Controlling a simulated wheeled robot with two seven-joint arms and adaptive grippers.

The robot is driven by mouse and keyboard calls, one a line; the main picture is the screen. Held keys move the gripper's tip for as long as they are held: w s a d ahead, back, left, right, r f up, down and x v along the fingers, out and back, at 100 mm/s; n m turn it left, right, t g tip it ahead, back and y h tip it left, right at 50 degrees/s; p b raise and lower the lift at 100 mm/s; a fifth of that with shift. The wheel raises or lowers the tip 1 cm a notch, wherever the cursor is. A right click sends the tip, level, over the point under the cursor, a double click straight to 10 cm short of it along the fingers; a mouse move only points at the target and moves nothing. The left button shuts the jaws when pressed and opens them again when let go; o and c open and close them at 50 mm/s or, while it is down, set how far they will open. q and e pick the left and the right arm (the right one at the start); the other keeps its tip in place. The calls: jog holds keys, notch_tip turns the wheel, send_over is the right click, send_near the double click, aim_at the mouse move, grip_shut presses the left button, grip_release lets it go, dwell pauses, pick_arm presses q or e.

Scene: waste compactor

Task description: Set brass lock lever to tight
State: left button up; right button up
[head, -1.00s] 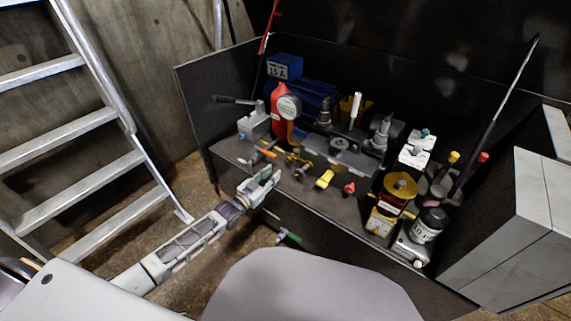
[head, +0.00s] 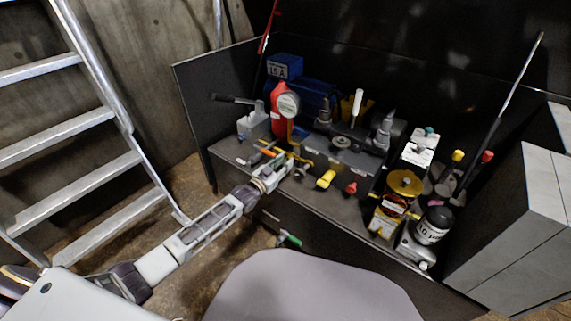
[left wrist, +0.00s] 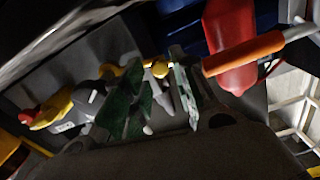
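My left gripper (head: 279,171) reaches over the bench's front edge, beside a small group of brass-yellow and orange handles. In the left wrist view its two green-padded fingers (left wrist: 156,95) stand apart, so it is open. A brass-yellow lever (head: 299,160) lies just beyond the fingertips; in the left wrist view a brass-yellow part (left wrist: 131,68) shows behind the fingers. I cannot tell whether a finger touches it, and the gripper partly hides it. An orange handle (left wrist: 243,53) crosses close to the right finger. My right gripper does not show.
The bench (head: 230,154) holds a red bottle (head: 279,108), a yellow knob (head: 326,179), a red knob (head: 351,187) and a black-lidded jar (head: 432,225). A grey cabinet (head: 510,230) closes the right side. A ladder (head: 85,140) stands at the left.

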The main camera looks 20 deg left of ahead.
pick_arm(q)
jog(key=shift+w+d, duration=0.25)
jog(key=shift+w, duration=0.4)
grip_shut()
